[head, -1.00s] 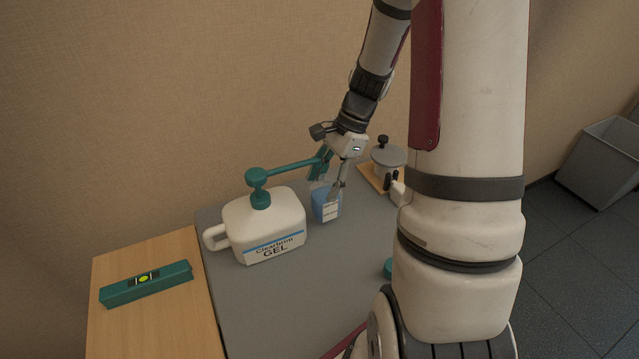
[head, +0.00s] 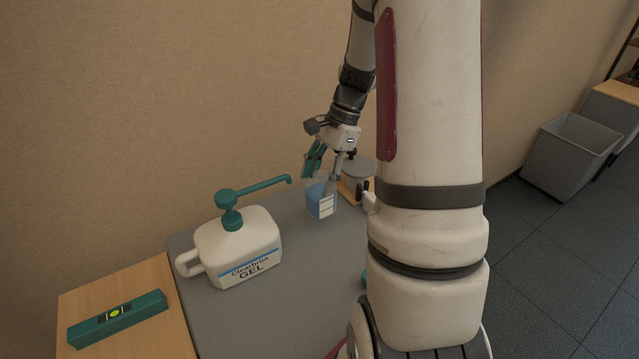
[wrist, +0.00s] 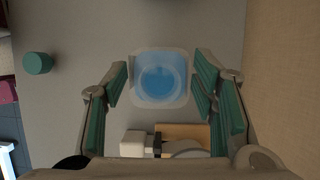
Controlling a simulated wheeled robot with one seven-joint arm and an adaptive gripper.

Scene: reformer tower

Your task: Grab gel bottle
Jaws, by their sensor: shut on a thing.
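My gripper (head: 322,182) is shut on a clear container with blue contents (head: 319,204). In the wrist view this blue container (wrist: 160,80) sits between the two teal-padded fingers (wrist: 161,88). The head view does not show clearly whether its base touches the table.
A lidded grey pot (head: 355,178) on a wooden board stands behind the blue container, partly hidden by my arm. A teal level (head: 118,320) lies on the wooden surface at left. A small teal cylinder (wrist: 38,63) shows in the wrist view. A grey bin (head: 570,155) stands on the floor.

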